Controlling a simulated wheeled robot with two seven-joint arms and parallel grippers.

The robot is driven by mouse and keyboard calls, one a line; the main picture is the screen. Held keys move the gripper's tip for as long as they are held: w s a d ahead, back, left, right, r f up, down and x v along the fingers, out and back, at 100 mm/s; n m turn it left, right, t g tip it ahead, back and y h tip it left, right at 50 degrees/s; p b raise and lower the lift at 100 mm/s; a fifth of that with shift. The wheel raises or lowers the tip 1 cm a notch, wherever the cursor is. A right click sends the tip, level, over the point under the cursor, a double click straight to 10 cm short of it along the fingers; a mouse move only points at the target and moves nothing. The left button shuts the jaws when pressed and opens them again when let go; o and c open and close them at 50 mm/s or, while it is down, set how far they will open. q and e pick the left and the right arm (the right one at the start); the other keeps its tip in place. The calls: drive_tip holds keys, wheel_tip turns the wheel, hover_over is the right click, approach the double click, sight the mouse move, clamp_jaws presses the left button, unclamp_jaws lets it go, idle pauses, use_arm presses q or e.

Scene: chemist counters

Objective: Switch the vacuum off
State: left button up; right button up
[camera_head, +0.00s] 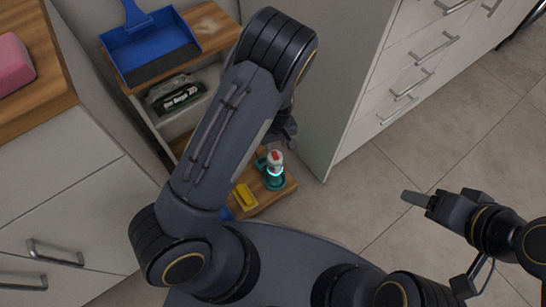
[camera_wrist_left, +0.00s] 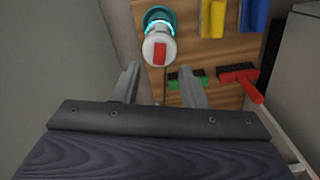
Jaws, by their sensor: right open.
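The vacuum (camera_head: 276,172) is a small upright teal-and-white device with a red part on top and a glowing cyan ring. It stands on the low wooden shelf; in the left wrist view its white top and red button (camera_wrist_left: 159,53) face the camera. My left gripper (camera_wrist_left: 158,82) is open and empty, its two fingers apart, just short of the vacuum in that view, not visibly touching it. In the head view my left forearm mostly hides this gripper (camera_head: 290,130). My right gripper (camera_head: 417,199) is open over the floor at right, away from the vacuum.
Beside the vacuum lie a yellow item (camera_head: 244,196), a green brush (camera_wrist_left: 185,82) and a red brush (camera_wrist_left: 240,78). A blue dustpan (camera_head: 150,48) lies on the upper shelf. White drawers (camera_head: 410,60) stand at right; the tiled floor at right is clear.

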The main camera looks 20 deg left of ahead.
sight(276, 158)
use_arm(q)
wheel_tip(276, 158, down, 7)
drive_tip(key=b, duration=0.2)
drive_tip(key=shift+r+b, duration=0.1)
drive_tip(key=shift+b, duration=0.3)
